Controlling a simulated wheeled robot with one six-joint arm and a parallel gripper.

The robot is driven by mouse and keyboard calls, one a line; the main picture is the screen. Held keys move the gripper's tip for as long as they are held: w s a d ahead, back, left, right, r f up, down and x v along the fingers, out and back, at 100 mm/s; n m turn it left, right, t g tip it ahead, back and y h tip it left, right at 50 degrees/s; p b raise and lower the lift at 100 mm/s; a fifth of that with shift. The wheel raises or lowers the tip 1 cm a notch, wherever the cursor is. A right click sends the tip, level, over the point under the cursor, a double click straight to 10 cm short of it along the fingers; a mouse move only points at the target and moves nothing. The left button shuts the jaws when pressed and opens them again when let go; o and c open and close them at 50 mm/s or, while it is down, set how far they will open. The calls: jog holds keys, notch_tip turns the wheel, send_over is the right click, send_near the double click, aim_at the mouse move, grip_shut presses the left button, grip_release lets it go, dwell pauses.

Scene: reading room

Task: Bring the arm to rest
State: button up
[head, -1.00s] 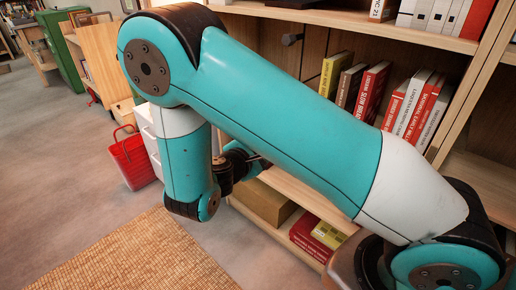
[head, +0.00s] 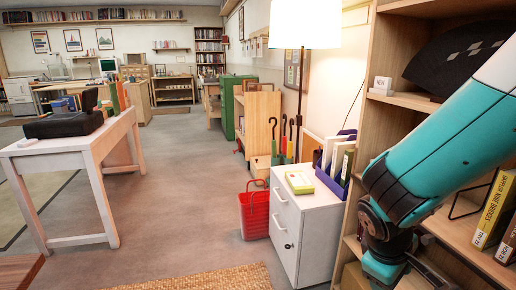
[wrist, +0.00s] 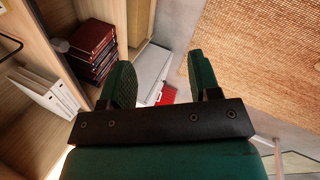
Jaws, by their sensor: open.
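My teal arm crosses the right side of the head view in front of a bookshelf. My gripper (wrist: 158,80) shows in the wrist view with its two green fingers spread apart and nothing between them. Beyond the fingers lie the floor, a white cabinet and something red. In the head view the gripper's fingers cannot be made out; only the arm and dark wrist parts show near the shelf.
The wooden bookshelf (head: 370,150) stands close beside my arm. A white drawer cabinet (head: 287,228) holds a purple file box (head: 328,181). A red basket (head: 254,213) is left of the cabinet. A white table (head: 88,146) stands at left. The grey floor between is clear.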

jog(key=s+a+r+g+y, duration=0.1)
jog(key=s+a+r+y, duration=0.8)
jog(key=s+r, duration=0.4)
notch_tip(320, 180, up, 16)
jog(key=s+a+p, duration=0.1)
jog(key=p, duration=1.5)
jog(key=shift+r+h+p, duration=0.15)
jog(key=shift+h+p, duration=0.25)
